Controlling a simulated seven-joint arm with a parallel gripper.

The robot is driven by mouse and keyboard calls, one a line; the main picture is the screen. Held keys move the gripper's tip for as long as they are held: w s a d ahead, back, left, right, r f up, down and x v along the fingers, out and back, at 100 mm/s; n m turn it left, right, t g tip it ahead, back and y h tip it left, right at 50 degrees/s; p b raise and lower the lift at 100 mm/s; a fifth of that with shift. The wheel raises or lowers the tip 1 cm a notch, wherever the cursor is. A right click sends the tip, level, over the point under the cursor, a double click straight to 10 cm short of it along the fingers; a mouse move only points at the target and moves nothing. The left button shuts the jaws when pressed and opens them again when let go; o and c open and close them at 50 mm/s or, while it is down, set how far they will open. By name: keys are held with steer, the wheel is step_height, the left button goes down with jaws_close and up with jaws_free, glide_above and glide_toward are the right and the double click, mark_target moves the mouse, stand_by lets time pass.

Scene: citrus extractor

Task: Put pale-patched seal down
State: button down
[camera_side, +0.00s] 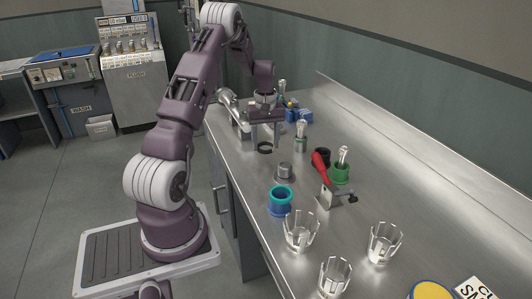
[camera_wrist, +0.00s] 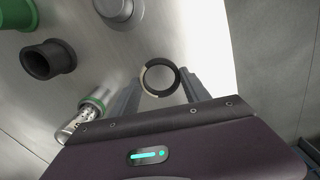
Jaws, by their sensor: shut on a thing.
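The pale-patched seal (camera_wrist: 177,78) is a dark ring with a cream section on its lower left in the wrist view. It sits between the fingertips of my gripper (camera_wrist: 159,84), which is shut on it. In the side view the seal (camera_side: 265,148) shows as a dark ring at the fingertips of my gripper (camera_side: 265,146), low over the steel bench (camera_side: 345,235) near its left edge. I cannot tell whether the seal touches the bench. The pale section is not clear in the side view.
A grey round part (camera_side: 285,171), a blue-teal cup (camera_side: 281,200), a black cup (camera_side: 322,157), a green cup (camera_side: 342,173) and a red-handled tool (camera_side: 321,160) stand nearer. The bench edge is close at left.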

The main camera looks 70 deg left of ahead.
mark_target(266, 159)
steer(key=shift+f, duration=1.8)
steer(key=shift+f, duration=0.1)
steer(key=c, duration=0.5)
jaws_free()
